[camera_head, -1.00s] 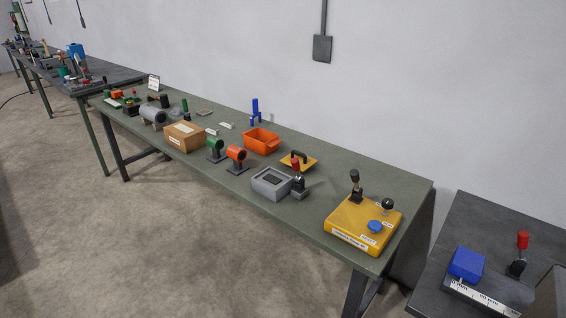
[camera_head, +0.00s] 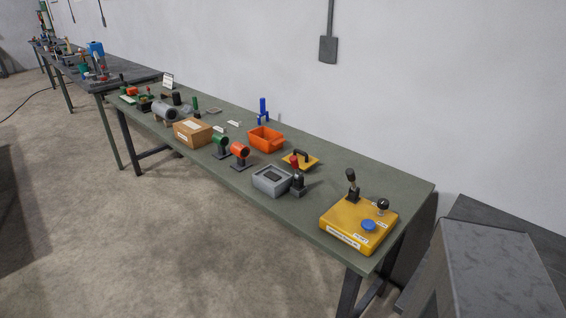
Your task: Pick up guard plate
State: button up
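Whether the clamp touches the plate cannot be told from here. My gripper is not in view.
Near the plate stand an orange bin (camera_head: 266,139), a grey box (camera_head: 271,180) and a yellow base with clamp and knobs (camera_head: 358,222). Left are a cardboard box (camera_head: 193,132) and pipe holders. Floor before the table is clear. A grey blocky shape covers the lower right corner.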

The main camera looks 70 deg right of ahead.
aim_at(305, 160)
jog(key=u, duration=0.55)
jog(key=i, duration=1.5)
jog(key=z, duration=4.5)
jog(key=i, duration=0.1)
jog(key=u, duration=1.85)
